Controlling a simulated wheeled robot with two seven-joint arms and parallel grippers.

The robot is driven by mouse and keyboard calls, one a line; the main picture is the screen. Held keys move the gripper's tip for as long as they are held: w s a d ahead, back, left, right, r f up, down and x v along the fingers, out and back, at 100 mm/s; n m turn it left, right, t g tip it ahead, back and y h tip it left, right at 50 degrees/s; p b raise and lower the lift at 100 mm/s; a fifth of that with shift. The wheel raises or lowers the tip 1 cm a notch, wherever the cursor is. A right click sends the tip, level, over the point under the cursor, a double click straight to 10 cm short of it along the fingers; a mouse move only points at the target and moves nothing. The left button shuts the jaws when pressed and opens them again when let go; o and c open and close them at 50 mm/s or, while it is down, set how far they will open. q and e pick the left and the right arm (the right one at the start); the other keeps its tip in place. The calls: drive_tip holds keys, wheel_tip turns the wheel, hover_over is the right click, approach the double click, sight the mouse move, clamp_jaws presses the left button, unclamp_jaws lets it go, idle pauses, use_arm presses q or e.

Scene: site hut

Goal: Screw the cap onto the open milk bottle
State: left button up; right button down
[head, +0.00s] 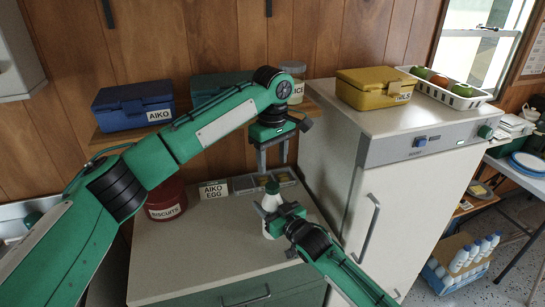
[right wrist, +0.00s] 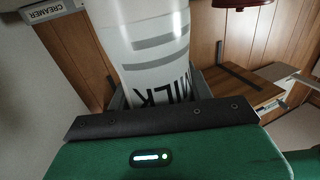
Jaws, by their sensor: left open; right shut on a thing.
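The white milk bottle (head: 268,229) stands upright on the light counter. A green cap (head: 271,187) sits on its top; I cannot tell how tightly. My right gripper (head: 271,213) is shut on the bottle's body below the cap. In the right wrist view the bottle (right wrist: 150,45) fills the upper middle, with MILK lettering near the jaw; its top is out of that frame. My left gripper (head: 273,163) is open, pointing down just above the cap, its two fingers apart with nothing between them.
A red biscuits tin (head: 166,204), an AIKO EGG label (head: 213,190) and a low divided tray (head: 245,184) are behind on the counter (head: 190,258). A blue box (head: 133,105) is on the shelf. A white cabinet (head: 410,190) stands right. The counter's front is clear.

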sight(272, 185)
use_arm(q)
wheel_tip(272, 185, down, 8)
drive_tip(key=shift+r, duration=0.15)
idle(0.4)
